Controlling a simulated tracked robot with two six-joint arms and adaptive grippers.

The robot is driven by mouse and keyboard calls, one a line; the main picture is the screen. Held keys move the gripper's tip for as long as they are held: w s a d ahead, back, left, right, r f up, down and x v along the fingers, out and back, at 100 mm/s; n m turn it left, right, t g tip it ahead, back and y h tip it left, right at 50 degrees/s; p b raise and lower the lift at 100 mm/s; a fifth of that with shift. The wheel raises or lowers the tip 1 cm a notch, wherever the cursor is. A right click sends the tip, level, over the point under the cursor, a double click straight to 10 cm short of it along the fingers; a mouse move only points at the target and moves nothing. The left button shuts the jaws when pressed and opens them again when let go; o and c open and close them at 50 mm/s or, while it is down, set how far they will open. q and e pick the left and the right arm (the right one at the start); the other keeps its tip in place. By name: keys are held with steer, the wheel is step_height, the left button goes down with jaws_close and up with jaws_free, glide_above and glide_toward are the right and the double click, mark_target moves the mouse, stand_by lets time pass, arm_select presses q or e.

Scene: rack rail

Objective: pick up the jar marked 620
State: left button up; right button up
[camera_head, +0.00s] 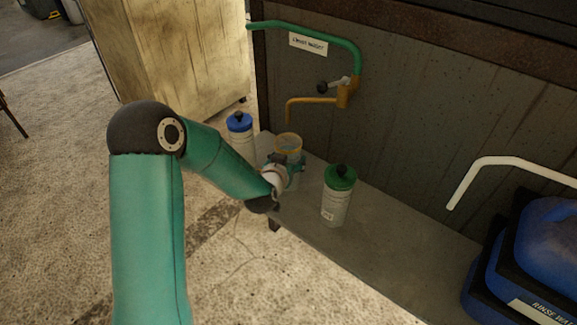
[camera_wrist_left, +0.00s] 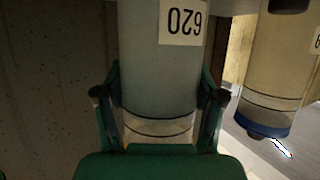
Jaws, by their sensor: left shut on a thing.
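The jar marked 620 (camera_wrist_left: 155,55) stands out pale grey in the left wrist view, where its label appears upside down. In the head view it is the clear jar with a yellowish rim (camera_head: 289,143), partly hidden by my gripper. My left gripper (camera_head: 287,170) is shut on this jar, with one finger on each side of it in the left wrist view (camera_wrist_left: 158,96). The jar looks upright. I cannot tell whether its base touches the bench. My right gripper is in neither view.
A blue-capped jar (camera_head: 240,128) stands left of the held jar, and a green-capped jar (camera_head: 338,195) stands to its right on the grey bench (camera_head: 385,255). An orange tap spout (camera_head: 312,100) hangs close above. Blue containers (camera_head: 545,245) stand at the right.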

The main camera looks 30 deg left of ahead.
arm_select(q)
steer(key=shift+r, duration=0.1)
steer(key=c, duration=0.4)
steer(key=shift+r, duration=0.1)
